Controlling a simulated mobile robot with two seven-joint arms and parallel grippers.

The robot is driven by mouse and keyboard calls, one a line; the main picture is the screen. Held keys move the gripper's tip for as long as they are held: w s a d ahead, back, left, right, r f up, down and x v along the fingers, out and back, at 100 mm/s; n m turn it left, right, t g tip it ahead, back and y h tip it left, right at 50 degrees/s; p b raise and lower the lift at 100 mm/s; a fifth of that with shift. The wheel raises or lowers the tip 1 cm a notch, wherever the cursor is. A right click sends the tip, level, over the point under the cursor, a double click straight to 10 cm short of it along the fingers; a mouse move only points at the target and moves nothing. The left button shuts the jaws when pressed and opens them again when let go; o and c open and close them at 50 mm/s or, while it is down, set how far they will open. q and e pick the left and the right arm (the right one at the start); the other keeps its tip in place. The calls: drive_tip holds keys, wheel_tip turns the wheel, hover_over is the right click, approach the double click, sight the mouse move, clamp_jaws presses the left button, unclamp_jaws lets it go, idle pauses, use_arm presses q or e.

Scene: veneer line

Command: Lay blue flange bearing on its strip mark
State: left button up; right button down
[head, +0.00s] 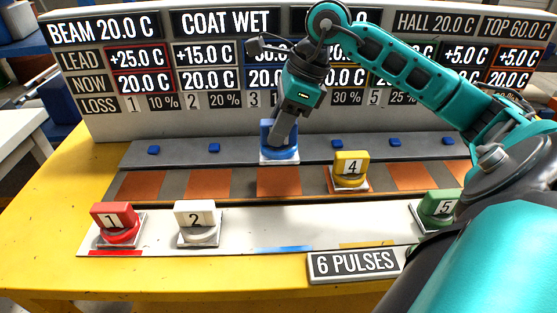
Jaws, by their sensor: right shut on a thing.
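The blue flange bearing (279,153) has a white square base. It shows at the middle of the long board, over the border between the grey back strip (245,150) and the row of copper-coloured squares, behind one bare square (278,182). My right gripper (284,130) comes down from above and is shut on the bearing's upright part. I cannot tell whether the base touches the board. A blue mark (282,249) lies on the white front strip (330,230), with nothing on it. My left gripper is not in view.
A red bearing 1 (117,230), white bearing 2 (196,232) and green bearing 5 (437,212) stand on the front strip. Yellow bearing 4 (350,177) stands among the copper squares. A "6 PULSES" plate (355,263) is in front. A display panel (130,115) rises behind.

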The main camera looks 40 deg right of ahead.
sight(280, 156)
drive_tip(key=shift+f+b, duration=0.4)
drive_tip(key=shift+f, duration=3.4)
drive_tip(key=shift+f, duration=0.25)
drive_tip(key=c, duration=0.8)
unclamp_jaws()
drive_tip(key=shift+r, duration=0.1)
drive_tip(key=shift+d+r, duration=0.1)
drive_tip(key=shift+r, duration=0.3)
drive_tip(key=v, duration=1.1)
drive_tip(key=shift+s+r, duration=0.2)
drive_tip(key=shift+f, duration=0.1)
